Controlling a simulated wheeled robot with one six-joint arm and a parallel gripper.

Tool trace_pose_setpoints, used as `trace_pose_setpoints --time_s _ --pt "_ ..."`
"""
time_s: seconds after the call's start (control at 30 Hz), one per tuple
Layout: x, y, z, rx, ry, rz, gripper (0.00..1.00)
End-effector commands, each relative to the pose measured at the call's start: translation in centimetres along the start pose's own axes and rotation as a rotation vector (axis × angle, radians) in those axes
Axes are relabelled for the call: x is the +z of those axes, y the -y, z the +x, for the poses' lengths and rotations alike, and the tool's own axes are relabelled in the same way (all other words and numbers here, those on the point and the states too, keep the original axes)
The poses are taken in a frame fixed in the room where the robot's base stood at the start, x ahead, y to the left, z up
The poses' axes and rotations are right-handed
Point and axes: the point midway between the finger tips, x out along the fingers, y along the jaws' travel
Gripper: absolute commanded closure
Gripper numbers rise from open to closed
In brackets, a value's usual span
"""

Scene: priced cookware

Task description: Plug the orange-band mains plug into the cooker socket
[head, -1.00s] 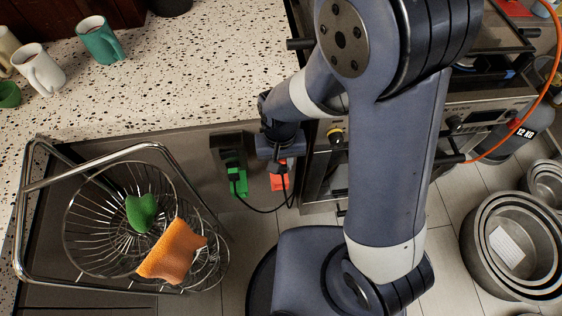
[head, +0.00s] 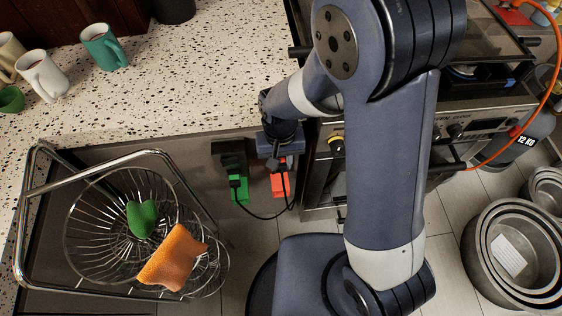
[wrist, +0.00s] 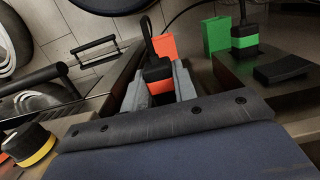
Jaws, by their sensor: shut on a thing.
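My gripper (wrist: 158,88) is shut on the orange-band mains plug (wrist: 158,72), a black plug with an orange band and a black cord, held between two grey fingers. In the head view my gripper (head: 281,142) is in front of the cabinet face below the counter edge, right of a dark socket box (head: 228,153). The plug is mostly hidden there. An orange-red plate (head: 280,185) lies just below my gripper; it also shows beyond the plug in the wrist view (wrist: 164,46). No open cooker socket face is clear, and I cannot tell whether the plug touches one.
A green-band plug (wrist: 244,38) stands on the dark panel, beside a green plate (wrist: 214,36). A black cord (head: 262,216) loops below. The cooker (head: 430,145) is to the right. A wire basket (head: 110,235) holds green and orange sponges. Nested pots (head: 480,240) stand right.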

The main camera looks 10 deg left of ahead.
Motion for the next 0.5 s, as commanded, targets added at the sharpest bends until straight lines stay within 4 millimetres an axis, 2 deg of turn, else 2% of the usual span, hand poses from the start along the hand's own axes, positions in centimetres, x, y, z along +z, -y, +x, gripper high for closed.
trace_pose_setpoints --time_s 0.17,0.2,0.5 --pt "-0.48 -0.01 -0.04 0.0 -0.001 0.0 1.0" --pt "-0.53 0.0 -0.05 0.0 -0.001 0.0 0.73" --pt "-0.62 0.02 -0.09 -0.001 -0.004 0.0 0.48"
